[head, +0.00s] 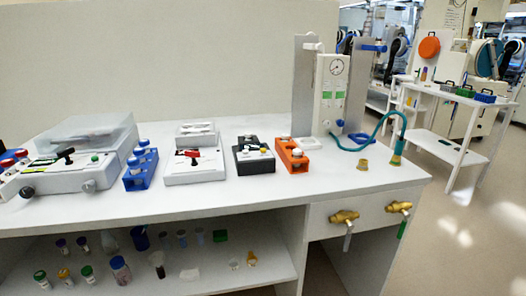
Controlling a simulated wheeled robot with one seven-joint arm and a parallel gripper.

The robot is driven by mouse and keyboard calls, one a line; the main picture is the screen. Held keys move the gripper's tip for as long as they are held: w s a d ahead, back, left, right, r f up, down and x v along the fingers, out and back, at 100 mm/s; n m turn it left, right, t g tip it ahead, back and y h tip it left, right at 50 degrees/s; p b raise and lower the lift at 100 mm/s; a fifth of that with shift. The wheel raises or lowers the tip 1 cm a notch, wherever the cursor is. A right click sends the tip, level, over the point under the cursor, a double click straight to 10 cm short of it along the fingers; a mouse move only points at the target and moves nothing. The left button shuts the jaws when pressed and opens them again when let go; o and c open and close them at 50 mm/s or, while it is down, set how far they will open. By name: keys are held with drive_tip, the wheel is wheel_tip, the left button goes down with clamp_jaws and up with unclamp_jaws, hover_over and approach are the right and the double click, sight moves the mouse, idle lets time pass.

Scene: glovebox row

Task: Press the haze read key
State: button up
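I see several bench instruments with small controls, but no label is readable, so I cannot tell which control is the haze read key. A small dark grey device (243,164) stands mid-bench with small white and yellow knobs or keys on top. A white device (206,174) to its left carries a red and black lever (190,155). A larger white device (60,178) at the left has a clear cover (88,133), a black lever and a green key (95,158). My gripper is not in view.
A gauge panel (331,90) with a green hose stands at the right. Brass valves (343,217) stick out from the front. The bench's front strip is mostly clear; the shelf below holds several vials.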

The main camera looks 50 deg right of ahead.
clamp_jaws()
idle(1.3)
